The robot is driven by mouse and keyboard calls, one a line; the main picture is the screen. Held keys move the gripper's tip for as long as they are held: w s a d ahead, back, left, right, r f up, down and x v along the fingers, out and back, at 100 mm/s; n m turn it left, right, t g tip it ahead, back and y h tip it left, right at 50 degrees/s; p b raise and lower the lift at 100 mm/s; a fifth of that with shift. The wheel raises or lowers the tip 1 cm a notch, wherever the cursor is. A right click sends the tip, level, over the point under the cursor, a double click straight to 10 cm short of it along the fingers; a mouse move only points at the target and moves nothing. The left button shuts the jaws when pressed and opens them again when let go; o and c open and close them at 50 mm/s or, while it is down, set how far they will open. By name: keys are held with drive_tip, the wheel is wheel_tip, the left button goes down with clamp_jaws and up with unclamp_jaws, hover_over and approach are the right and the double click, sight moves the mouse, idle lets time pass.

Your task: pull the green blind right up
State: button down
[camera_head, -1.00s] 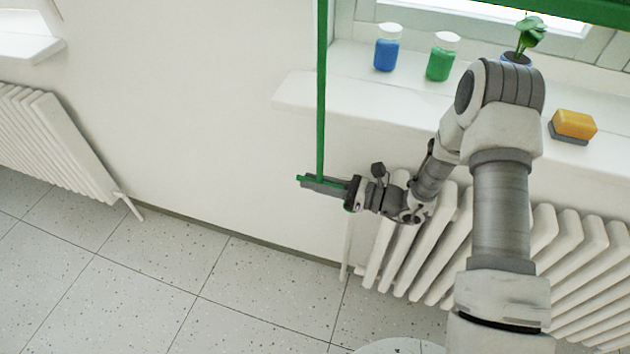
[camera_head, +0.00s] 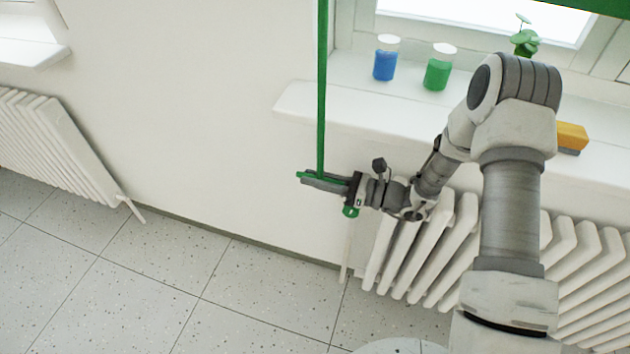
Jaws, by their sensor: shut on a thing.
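The green blind (camera_head: 598,4) shows only as a strip at the top right, above the window pane. Its green pull strap (camera_head: 321,90) hangs straight down left of the window, in front of the white wall. My gripper (camera_head: 318,181) points left, below the sill's level, and is shut on the strap's lower part. A bit of green shows along the fingers. A small green piece (camera_head: 350,211) hangs just below the gripper's base. Most of the blind is out of the picture.
On the white sill (camera_head: 300,102) stand a blue jar (camera_head: 385,60), a green jar (camera_head: 439,68) and a small plant (camera_head: 524,42). A yellow sponge (camera_head: 571,136) is partly behind my arm. A radiator (camera_head: 465,218) is below. Floor at left is clear.

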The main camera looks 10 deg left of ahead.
wheel_tip(320, 180, up, 6)
drive_tip(key=p, duration=0.3)
drive_tip(key=shift+w+d, duration=0.1)
drive_tip(key=shift+w, duration=0.05)
drive_tip(key=c, duration=0.8)
unclamp_jaws()
drive_tip(key=shift+f, duration=0.1)
drive_tip(key=s+d, duration=0.1)
drive_tip(key=d, duration=1.6)
drive_tip(key=shift+s+d+p, duration=0.15)
drive_tip(key=shift+s+p, duration=0.1)
drive_tip(key=shift+p, duration=0.1)
